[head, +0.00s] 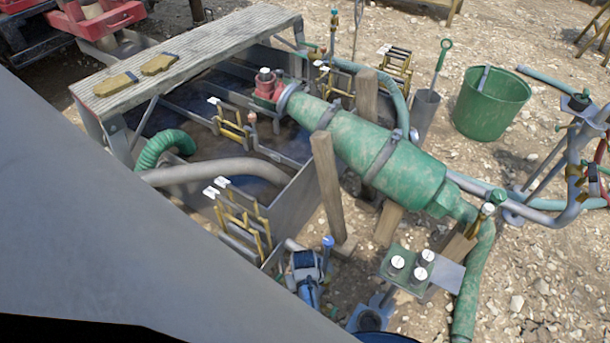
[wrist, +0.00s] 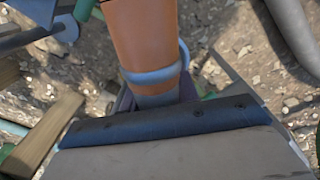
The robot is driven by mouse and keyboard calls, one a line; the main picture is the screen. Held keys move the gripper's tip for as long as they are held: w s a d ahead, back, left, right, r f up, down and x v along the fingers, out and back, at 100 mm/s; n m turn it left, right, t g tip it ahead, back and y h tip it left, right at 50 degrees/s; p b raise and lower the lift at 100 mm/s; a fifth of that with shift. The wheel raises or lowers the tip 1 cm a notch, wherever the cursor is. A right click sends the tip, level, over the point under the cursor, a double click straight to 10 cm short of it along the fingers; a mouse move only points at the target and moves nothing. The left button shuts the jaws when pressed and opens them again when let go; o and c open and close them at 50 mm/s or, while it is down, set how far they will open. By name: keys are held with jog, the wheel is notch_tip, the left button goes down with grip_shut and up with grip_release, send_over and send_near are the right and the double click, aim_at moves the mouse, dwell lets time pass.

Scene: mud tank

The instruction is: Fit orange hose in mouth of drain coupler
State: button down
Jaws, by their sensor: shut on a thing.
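In the wrist view, the orange hose (wrist: 147,38) runs down from the top middle. A blue-grey ring (wrist: 158,75) goes around it, with a grey section below. My gripper (wrist: 168,118) shows as a dark bar with screws and a pale body at the bottom of that view. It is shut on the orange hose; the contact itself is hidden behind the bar. I cannot make out the mouth of the drain coupler for certain in either view. The head view shows neither my gripper nor the orange hose; a large grey part of mine covers its lower left.
A metal tank (head: 297,207) with a grated walkway (head: 195,60) stands at left. A big green cone (head: 385,158) lies slanted on wooden posts. A green bucket (head: 490,105) stands at right. A grey hose (wrist: 292,35) lies on gravel. Open gravel lies at lower right.

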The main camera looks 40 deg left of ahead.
jog(key=shift+s+f+b, duration=0.15)
jog(key=shift+f+b, duration=0.5)
jog(key=shift+f, duration=0.25)
dwell(0.5)
jog(key=c, duration=1)
grip_release()
jog(key=shift+o, duration=0.3)
jog(key=shift+s+f, duration=0.1)
jog(key=shift+d, duration=0.1)
jog(key=r+p, duration=0.8)
jog(key=r, duration=0.1)
jog(key=shift+w+a+r+p, duration=0.2)
jog(key=shift+w+r+p, duration=0.1)
jog(key=shift+p, duration=0.1)
